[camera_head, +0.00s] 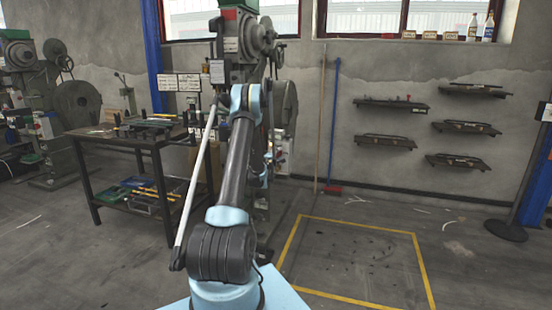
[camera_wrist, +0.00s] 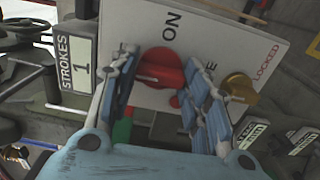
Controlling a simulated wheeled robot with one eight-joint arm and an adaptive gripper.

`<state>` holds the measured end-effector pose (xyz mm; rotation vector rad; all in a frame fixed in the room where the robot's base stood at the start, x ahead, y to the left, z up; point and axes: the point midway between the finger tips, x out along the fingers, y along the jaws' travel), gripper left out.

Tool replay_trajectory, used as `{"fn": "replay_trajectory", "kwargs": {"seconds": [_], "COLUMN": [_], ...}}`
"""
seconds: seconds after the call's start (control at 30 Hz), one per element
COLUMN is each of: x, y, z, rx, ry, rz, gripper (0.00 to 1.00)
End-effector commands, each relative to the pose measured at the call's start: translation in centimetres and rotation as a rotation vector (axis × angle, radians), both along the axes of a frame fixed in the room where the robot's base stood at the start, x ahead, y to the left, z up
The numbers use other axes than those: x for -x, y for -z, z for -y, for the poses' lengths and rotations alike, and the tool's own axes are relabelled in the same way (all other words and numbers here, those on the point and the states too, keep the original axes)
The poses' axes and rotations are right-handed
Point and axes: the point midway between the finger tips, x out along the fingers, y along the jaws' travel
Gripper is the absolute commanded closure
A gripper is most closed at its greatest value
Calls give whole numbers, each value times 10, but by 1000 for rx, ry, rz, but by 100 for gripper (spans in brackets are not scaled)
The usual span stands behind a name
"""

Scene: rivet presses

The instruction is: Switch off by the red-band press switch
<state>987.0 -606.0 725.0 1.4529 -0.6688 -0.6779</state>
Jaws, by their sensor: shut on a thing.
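In the wrist view a white switch plate (camera_wrist: 215,40) carries the words ON and LOCKED and a red rotary switch knob (camera_wrist: 160,66). My gripper (camera_wrist: 160,88) has one blue-padded finger on each side of the red knob and is shut on it. A brass-coloured knob (camera_wrist: 239,87) sits on the plate just right of the right finger. In the head view a grey-green press (camera_head: 258,45) with a red patch near its top stands behind my arm. My arm hides the gripper and the switch there.
A STROKES 1 counter (camera_wrist: 78,65) is left of the plate. A dark work table (camera_head: 150,140) with tools stands left of the press, and another press (camera_head: 50,100) is farther left. Yellow-marked floor (camera_head: 355,262) at the right is clear.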

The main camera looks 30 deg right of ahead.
Motion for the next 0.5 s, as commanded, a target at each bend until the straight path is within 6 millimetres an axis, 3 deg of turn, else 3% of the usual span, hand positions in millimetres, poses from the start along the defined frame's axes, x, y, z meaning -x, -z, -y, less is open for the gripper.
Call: {"fn": "replay_trajectory", "kwargs": {"seconds": [0.37,0.4,0.47,0.5], "x": [-3,-3,-3,-3], "y": [1,1,1,1], "z": [-4,-4,-4,-4], "rx": [3,3,3,3], "ry": [-9,-9,-8,-7], "rz": [-3,-3,-3,-3], "gripper": [81,52,39,37]}}
